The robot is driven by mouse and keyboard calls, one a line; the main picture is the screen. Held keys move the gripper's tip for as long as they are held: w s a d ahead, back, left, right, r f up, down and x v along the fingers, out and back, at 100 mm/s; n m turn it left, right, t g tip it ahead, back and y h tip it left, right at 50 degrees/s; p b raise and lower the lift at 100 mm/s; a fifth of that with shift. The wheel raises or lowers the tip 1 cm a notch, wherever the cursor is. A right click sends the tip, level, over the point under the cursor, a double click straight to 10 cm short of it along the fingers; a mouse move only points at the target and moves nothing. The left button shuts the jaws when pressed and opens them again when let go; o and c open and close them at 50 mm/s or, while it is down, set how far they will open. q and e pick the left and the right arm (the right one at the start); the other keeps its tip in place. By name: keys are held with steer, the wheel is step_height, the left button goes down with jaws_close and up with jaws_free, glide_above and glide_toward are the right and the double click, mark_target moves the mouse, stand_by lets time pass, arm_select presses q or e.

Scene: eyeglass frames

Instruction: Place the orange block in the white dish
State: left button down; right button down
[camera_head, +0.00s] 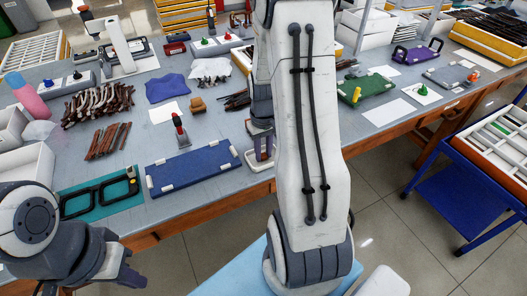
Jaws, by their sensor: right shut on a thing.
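An orange-brown block (197,104) lies on the grey table, right of a white sheet.
A blue tray (192,168) and a green mat with black eyeglass frames (97,197) lie along the front edge. A red-handled tool (180,131), blue cloth (168,88) and brown frame parts (97,103) lie behind. My right arm hides the table's middle.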

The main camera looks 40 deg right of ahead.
steer(key=shift+f, duration=0.2)
steer(key=c, duration=0.7)
jaws_free()
steer(key=shift+r, duration=0.15)
